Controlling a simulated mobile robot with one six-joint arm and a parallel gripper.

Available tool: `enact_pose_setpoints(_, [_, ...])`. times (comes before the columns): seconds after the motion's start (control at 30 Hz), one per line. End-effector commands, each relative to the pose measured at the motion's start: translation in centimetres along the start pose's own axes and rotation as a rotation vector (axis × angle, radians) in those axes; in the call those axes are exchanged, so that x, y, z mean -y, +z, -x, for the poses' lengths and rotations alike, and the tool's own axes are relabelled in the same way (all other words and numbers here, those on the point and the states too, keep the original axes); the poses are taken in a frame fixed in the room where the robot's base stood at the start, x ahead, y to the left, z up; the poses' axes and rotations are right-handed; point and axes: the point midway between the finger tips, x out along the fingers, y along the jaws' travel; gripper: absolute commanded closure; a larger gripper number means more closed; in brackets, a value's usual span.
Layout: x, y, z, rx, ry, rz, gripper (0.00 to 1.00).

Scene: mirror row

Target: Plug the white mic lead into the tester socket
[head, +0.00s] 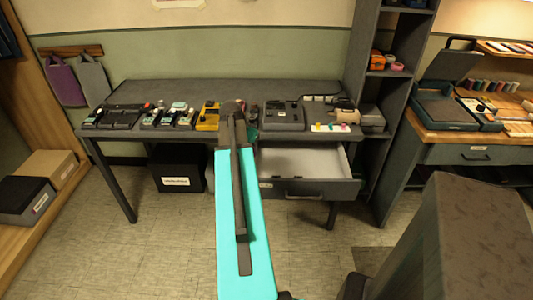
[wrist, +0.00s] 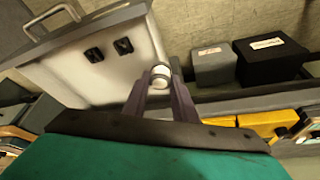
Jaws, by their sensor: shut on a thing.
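My gripper (wrist: 160,88) is shut on a small white cylindrical piece with a grey band, which looks like the end of the white mic lead (wrist: 161,74). It sits between the fingertips, in front of the open drawer's right edge in the wrist view. No trailing cable can be made out. In the head view my arm hides the gripper tips and the held piece. I cannot tell for certain which thing is the tester socket; a dark grey device (head: 283,117) stands on the table right of my arm.
The table's drawer (head: 310,188) is open; the wrist view shows two small black pieces (wrist: 123,46) in it. Pedals (head: 120,117) and a yellow box (head: 208,117) stand on the table's left. A black labelled box (head: 178,167) is below. A shelf unit (head: 392,100) borders the right.

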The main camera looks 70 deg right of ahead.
Motion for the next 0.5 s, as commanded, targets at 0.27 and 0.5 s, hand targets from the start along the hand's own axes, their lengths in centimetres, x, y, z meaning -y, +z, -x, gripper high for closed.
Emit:
enact_pose_setpoints(0.27, [8.2, 4.8, 4.7, 0.005, -0.081, 0.197, 0.96])
enact_pose_setpoints(0.5, [14.2, 9.7, 8.8, 0.009, -0.148, 0.366, 0.96])
